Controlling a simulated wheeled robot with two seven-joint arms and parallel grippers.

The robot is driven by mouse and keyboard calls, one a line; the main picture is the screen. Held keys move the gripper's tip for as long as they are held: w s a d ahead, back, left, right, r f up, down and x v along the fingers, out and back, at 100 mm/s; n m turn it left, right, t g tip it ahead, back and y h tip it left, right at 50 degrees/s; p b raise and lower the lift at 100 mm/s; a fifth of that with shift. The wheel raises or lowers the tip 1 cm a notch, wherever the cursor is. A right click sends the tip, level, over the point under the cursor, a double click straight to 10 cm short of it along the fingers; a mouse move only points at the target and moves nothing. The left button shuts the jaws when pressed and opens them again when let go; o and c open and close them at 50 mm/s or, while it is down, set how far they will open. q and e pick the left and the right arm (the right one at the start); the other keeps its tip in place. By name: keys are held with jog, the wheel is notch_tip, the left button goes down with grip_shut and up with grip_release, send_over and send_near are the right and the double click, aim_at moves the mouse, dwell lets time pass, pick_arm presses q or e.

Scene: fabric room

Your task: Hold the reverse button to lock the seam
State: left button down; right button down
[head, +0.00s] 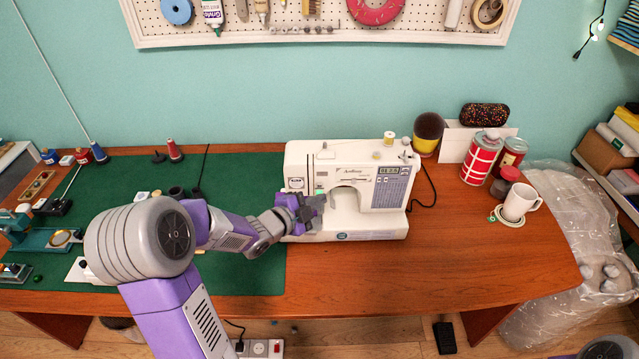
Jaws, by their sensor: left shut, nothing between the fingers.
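The white sewing machine (375,226) stands upright on the wooden desk, with a small display and a printed panel on its right side. My left gripper (318,208) is shut and empty at the machine's left front, in front of the needle area. Whether it touches the machine I cannot tell. The gripper hides part of the machine's left front, and I cannot make out the reverse button. My right gripper is not in view.
A green mat (240,272) covers the desk's left part, with thread spools and small tools on it. A white mug (521,201) and red tins (483,160) stand right of the machine. The wooden desk (470,262) is clear at front right.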

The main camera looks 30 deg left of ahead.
pick_arm(q)
jog(key=shift+w+a, duration=0.45)
jog(key=shift+w, duration=0.25)
jog(key=shift+w, duration=0.1)
dwell(1.5)
jog(key=shift+w+a, duration=0.2)
jog(key=shift+w, duration=0.05)
jog(key=shift+w+a, duration=0.2)
jog(key=shift+w, duration=0.05)
dwell(2.5)
dwell(1.0)
jog(key=shift+s+d+b, duration=0.4)
jog(key=shift+s+b, duration=0.1)
jog(key=shift+s, duration=0.2)
jog(key=shift+s+d+b, duration=0.45)
jog(key=shift+s+d, duration=0.25)
jog(key=shift+s, duration=0.35)
jog(key=shift+s+d+b, duration=0.45)
jog(key=shift+s+d, duration=0.2)
jog(key=shift+s, duration=0.35)
